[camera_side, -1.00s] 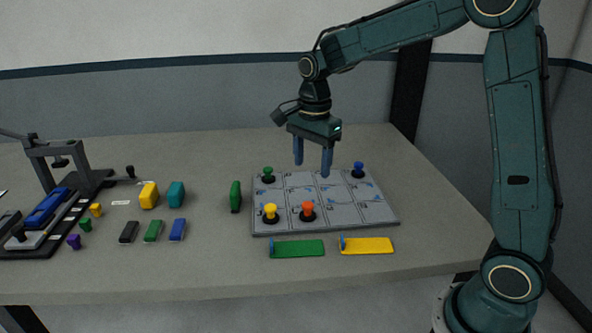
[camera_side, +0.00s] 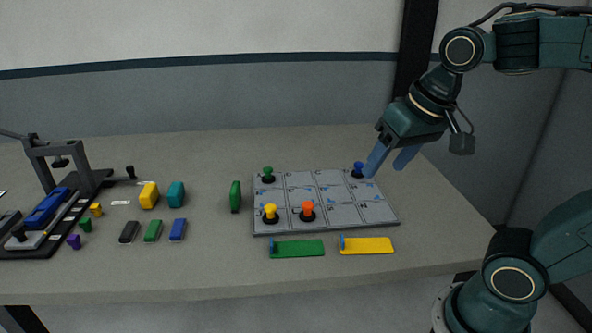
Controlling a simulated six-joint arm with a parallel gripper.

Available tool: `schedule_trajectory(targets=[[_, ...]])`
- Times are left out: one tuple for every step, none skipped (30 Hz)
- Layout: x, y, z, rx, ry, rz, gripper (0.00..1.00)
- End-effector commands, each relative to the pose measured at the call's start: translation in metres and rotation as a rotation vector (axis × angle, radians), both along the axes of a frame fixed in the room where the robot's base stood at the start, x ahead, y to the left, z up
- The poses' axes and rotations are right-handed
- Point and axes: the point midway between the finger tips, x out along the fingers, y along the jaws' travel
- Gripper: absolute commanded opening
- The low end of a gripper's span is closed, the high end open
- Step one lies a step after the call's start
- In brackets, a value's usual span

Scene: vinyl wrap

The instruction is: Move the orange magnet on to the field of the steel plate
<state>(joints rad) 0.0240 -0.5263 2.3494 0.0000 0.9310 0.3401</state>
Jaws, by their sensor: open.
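The orange magnet (camera_side: 307,208) stands upright on its dark base at the front middle of the steel plate (camera_side: 345,216). A green magnet (camera_side: 267,173) is at the back left and a blue magnet (camera_side: 358,168) at the back right. My gripper (camera_side: 391,164) is open and empty, tilted, with its blue fingers pointing down and left. One finger lies close to the blue magnet in the picture; I cannot tell whether they touch.
A green strip (camera_side: 297,249) and a yellow strip (camera_side: 367,246) lie in front of the plate. A green upright piece (camera_side: 235,197) stands left of it. Several coloured blocks and a dark press stand (camera_side: 62,150) occupy the left. The table behind the plate is clear.

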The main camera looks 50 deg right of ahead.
Motion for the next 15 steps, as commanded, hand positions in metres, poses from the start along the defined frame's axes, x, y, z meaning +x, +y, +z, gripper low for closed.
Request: schedule_trajectory(targets=[[-0.011,0.001,-0.001,-0.023,-0.023,0.059,0.59],[-0.016,0.002,-0.002,-0.037,-0.033,0.093,0.59],[-0.022,0.003,-0.003,-0.055,-0.046,0.137,0.59],[-0.026,0.003,-0.004,-0.069,-0.055,0.166,0.59],[-0.030,0.004,-0.005,-0.080,-0.064,0.194,0.59],[-0.035,0.004,-0.007,-0.096,-0.074,0.226,0.59],[-0.037,0.004,-0.008,-0.106,-0.080,0.248,0.59],[-0.040,0.005,-0.009,-0.115,-0.085,0.268,0.59],[-0.043,0.005,-0.010,-0.125,-0.091,0.289,0.59],[-0.044,0.005,-0.010,-0.132,-0.094,0.301,0.59],[-0.046,0.005,-0.011,-0.137,-0.098,0.312,0.59],[-0.047,0.005,-0.011,-0.142,-0.100,0.322,0.59],[-0.048,0.005,-0.012,-0.144,-0.101,0.328,0.59],[-0.048,0.006,-0.012,-0.146,-0.102,0.331,0.59],[-0.048,0.006,-0.012,-0.147,-0.102,0.334,0.59]])
